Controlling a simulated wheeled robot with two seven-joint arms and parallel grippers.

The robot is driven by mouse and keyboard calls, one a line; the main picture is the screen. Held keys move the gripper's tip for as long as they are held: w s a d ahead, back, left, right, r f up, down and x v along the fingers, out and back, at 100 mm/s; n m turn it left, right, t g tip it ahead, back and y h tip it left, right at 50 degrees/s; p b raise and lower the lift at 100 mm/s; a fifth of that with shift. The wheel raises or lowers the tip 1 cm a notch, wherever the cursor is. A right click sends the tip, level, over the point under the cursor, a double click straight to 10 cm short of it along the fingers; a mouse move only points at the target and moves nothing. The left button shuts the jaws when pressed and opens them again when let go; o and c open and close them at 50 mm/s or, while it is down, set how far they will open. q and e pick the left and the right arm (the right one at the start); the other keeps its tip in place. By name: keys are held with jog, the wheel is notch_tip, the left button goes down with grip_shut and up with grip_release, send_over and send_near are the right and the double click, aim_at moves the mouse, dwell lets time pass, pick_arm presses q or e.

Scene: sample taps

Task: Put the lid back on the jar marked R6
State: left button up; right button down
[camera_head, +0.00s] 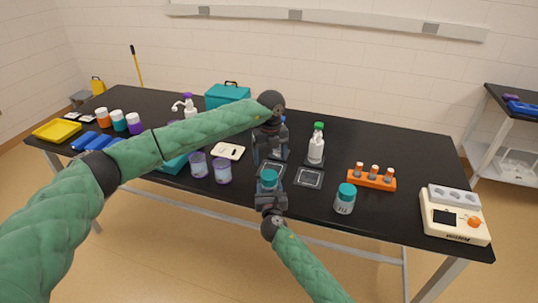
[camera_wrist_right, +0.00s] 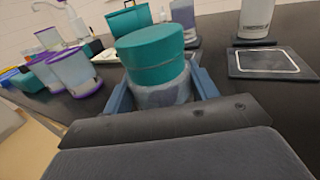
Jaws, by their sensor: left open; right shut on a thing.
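A jar with a teal lid (camera_wrist_right: 152,55) stands between the fingers of my right gripper (camera_head: 269,190), which is shut on its pale body (camera_wrist_right: 162,92). The teal lid sits on top of this jar and looks level. No marking on it can be read. My left gripper (camera_head: 268,152) is above and just behind this jar, fingers pointing down, open and apart from the lid. Another teal-lidded jar (camera_head: 345,200) stands to the right on the table; its label is too small to read surely. I cannot tell which jar is R6.
On the black table (camera_head: 410,160) are an orange rack (camera_head: 371,181), a white bottle with a green cap (camera_head: 316,148), dark square pads (camera_head: 309,178), purple-rimmed cups (camera_head: 222,171) and a cream device (camera_head: 454,215). A teal case (camera_head: 227,95) stands behind. Free table lies between the rack and bottle.

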aim_at(269, 174)
pick_arm(q)
jog(key=n, duration=0.6)
jog(key=shift+a+r, duration=0.15)
jog(key=shift+r, duration=0.05)
jog(key=shift+f, duration=0.1)
jog(key=shift+f, duration=3.95)
jog(key=c, duration=1.1)
